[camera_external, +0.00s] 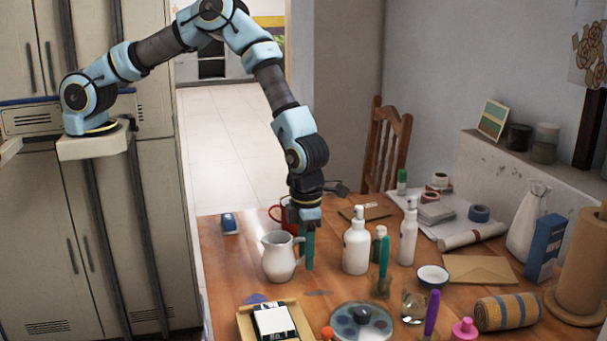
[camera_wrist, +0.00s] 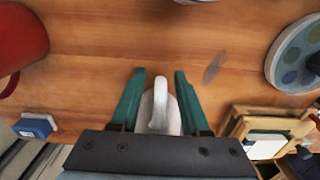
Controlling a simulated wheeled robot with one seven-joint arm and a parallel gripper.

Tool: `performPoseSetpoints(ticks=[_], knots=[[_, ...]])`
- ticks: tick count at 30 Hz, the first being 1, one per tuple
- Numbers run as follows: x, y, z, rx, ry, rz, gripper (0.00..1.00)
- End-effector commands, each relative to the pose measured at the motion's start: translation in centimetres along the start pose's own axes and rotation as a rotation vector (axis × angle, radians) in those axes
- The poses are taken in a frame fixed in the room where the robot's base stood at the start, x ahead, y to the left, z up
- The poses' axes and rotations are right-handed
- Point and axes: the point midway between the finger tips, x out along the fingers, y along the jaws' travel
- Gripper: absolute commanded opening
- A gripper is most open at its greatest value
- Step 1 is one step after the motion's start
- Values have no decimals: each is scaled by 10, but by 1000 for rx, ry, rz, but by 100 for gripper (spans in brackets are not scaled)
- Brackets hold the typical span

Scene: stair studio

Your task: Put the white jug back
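The white jug (camera_external: 279,258) stands upright on the wooden table in the external view, with its handle side towards my gripper. My gripper (camera_external: 308,266) points down just right of the jug, its green fingers low beside it. In the wrist view, my gripper (camera_wrist: 160,74) has its two fingers apart, one on each side of the jug's handle (camera_wrist: 161,100). Narrow gaps show between the handle and the fingers. The jug's body is mostly hidden behind the gripper's dark housing in that view.
A red mug (camera_external: 278,214) stands close behind the jug. A white pump bottle (camera_external: 356,250) stands to the right of my gripper. A tan tray (camera_external: 243,322) and a round palette (camera_external: 345,325) lie in front. Bare table lies left of the jug.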

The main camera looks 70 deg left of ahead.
Motion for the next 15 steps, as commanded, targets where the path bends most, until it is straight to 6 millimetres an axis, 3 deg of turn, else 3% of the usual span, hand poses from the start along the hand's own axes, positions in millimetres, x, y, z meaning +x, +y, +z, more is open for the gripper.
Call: performPoseSetpoints(ticks=[9, 15], knots=[[-6, 0, 1, 0, -1, -1, 46], [-38, 0, 2, -3, -4, -2, 46]])
